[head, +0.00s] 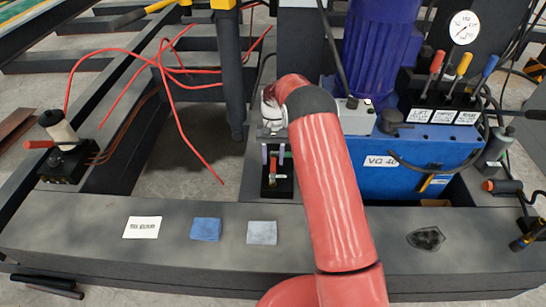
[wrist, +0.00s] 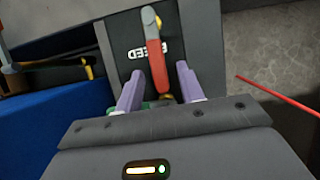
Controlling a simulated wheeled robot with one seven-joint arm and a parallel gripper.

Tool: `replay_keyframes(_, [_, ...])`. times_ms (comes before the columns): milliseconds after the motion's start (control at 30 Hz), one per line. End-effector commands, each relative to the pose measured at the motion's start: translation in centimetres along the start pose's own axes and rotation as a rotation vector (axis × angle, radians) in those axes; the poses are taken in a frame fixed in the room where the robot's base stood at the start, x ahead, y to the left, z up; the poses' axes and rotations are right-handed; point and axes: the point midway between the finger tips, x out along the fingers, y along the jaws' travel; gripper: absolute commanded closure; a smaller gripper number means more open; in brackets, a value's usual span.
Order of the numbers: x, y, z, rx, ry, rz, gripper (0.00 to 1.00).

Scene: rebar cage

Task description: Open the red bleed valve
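The red bleed valve lever (wrist: 153,52) shows in the wrist view on a dark plate with upside-down white "BLEED" lettering. Its far end has a pale grey tip, with a brass-coloured part beside it. My gripper (wrist: 160,80) is open, with one purple finger on each side of the lever's near end. I see a gap on both sides, but cannot tell the depth. In the head view my gripper (head: 273,152) is over the small black valve block (head: 278,188), and the red lever (head: 273,167) shows between the fingers. My arm hides part of the surroundings.
A blue power unit (head: 405,168) with several coloured levers stands right of the valve. A white label card (head: 142,227), blue cloth (head: 206,229) and grey cloth (head: 262,233) lie on the front beam. Another red-handled valve (head: 62,150) is at left. Red hoses (head: 185,110) hang behind.

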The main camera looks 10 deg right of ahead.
Motion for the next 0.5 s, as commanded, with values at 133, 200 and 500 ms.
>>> replay_keyframes(133, [-1.9,0.0,-0.1,0.0,0.004,-0.001,0.62])
replay_keyframes(200, [-3.1,0.0,-0.1,0.0,0.005,-0.001,0.62])
replay_keyframes(500, [-7.2,0.0,-0.1,-0.001,0.002,0.0,0.62])
